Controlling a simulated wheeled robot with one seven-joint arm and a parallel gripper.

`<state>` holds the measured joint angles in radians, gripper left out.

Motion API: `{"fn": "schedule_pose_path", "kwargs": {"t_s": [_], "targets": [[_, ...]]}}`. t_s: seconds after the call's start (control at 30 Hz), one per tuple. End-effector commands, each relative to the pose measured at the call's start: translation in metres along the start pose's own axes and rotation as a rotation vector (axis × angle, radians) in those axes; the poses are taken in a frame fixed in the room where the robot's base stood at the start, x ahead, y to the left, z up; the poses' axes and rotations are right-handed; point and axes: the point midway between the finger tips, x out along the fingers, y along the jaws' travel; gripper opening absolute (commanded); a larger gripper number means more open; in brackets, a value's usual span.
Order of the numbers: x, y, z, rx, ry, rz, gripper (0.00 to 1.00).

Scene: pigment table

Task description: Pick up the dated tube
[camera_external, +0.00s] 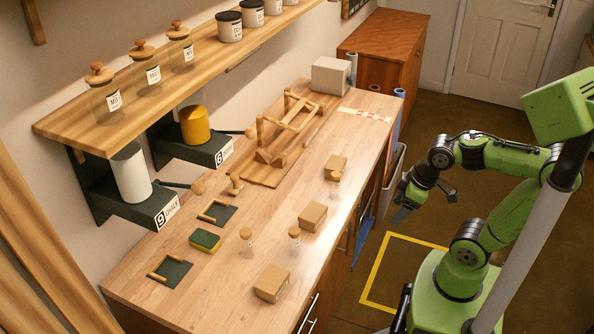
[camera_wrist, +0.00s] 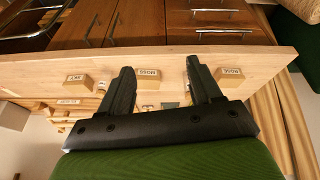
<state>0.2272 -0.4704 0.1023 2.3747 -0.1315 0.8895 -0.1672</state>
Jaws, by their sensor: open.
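Small cork-topped glass tubes stand upright on the wooden worktop: one at the front left (camera_external: 246,241), one beside it to the right (camera_external: 294,239), and one farther back (camera_external: 335,184) between two boxes. Their labels are too small to read, so I cannot tell which is the dated tube. My gripper (camera_external: 405,204) is off the right side of the worktop, apart from the tubes. In the wrist view my gripper (camera_wrist: 160,66) has its two black fingers spread wide, with nothing held. Small items between the fingers are partly hidden there.
Small cardboard boxes stand along the worktop's front edge: near (camera_external: 272,283), middle (camera_external: 312,216) and far (camera_external: 336,165). A sponge (camera_external: 205,240), dark trays (camera_external: 170,272) and a wooden rack (camera_external: 285,130) lie behind. A shelf (camera_external: 90,125) with jars overhangs the back.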

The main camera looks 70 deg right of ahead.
Motion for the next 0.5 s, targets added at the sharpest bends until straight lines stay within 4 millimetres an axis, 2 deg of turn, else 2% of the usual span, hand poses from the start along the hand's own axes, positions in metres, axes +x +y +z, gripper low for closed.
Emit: {"fn": "schedule_pose_path", "kwargs": {"t_s": [0.03, 0.1, 0.27, 0.37, 0.5], "targets": [[0.020, 0.008, -0.012, -0.034, -0.061, -0.031, 0.64], [0.045, 0.018, -0.029, -0.104, -0.114, -0.101, 0.64], [0.107, 0.050, -0.055, -0.228, -0.131, -0.345, 0.64], [0.142, 0.077, -0.064, -0.277, -0.040, -0.515, 0.64], [0.179, 0.124, -0.068, -0.308, 0.228, -0.699, 0.64]]}}
